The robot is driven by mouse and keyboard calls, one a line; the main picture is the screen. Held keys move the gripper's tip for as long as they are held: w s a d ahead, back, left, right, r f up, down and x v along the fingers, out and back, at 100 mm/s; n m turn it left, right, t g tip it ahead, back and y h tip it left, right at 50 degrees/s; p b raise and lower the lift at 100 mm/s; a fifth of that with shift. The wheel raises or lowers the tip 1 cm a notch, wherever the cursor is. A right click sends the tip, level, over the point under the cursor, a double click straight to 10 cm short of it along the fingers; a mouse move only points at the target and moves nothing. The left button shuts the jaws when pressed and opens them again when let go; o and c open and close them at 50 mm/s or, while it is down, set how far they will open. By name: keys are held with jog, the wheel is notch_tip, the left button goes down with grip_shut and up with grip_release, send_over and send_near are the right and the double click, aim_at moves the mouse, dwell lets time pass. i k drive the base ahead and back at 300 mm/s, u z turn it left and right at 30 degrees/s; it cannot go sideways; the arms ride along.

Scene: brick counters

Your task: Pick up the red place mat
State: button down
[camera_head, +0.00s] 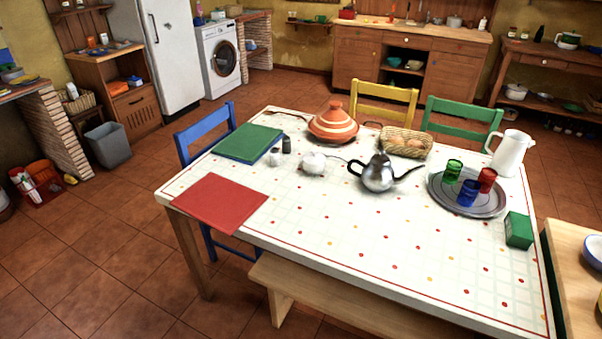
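The red place mat (218,203) lies flat at the near left corner of the white dotted table (360,255). Its near tip reaches the table's front edge and seems to hang slightly over it. Nothing lies on the mat. My gripper is not in view.
A green mat (248,143) lies behind the red one, with small shakers (286,145) beside it. A tagine (333,124), teapot (378,174), basket (403,142), pitcher (510,153) and tray of glasses (437,201) stand farther back and right. A bench (330,295) runs along the front.

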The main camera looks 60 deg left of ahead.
aim_at(224, 204)
jog(key=u, duration=4.35)
jog(key=i, duration=2.8)
jog(key=z, duration=2.4)
